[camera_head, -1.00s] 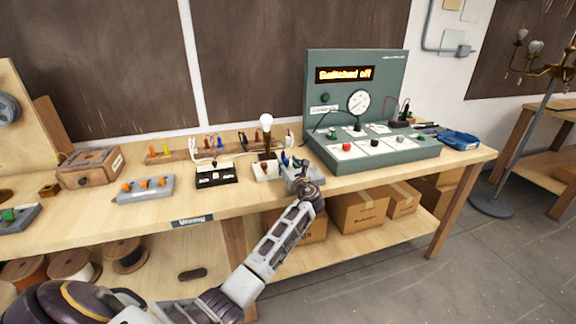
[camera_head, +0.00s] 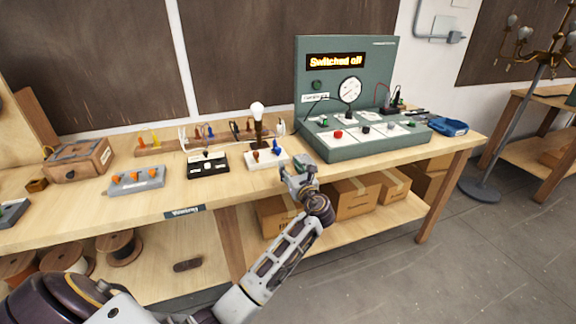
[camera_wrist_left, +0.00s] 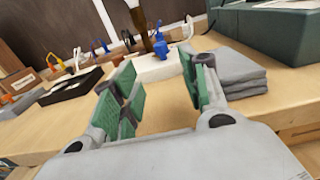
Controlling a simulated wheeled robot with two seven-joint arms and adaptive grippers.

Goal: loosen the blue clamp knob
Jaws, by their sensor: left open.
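The blue clamp knob (camera_head: 277,147) stands upright on the right part of the white lamp base (camera_head: 254,164), beside an orange-brown knob (camera_head: 256,156). My left gripper (camera_head: 290,168) is at the bench's front edge, in front of and a little right of the lamp base, apart from the knob. In the left wrist view its green-padded fingers (camera_wrist_left: 163,90) are spread with nothing between them. Blue parts show beyond them over the white base, one close behind the right finger; I cannot tell from there how far off it is. My right gripper is out of sight.
A lit-looking bulb (camera_head: 257,109) on a brown post rises behind the knobs. A black terminal block (camera_head: 207,166) is left of the base. A green test console (camera_head: 345,150) stands right. A grey folded stack (camera_wrist_left: 235,75) lies right of my fingers.

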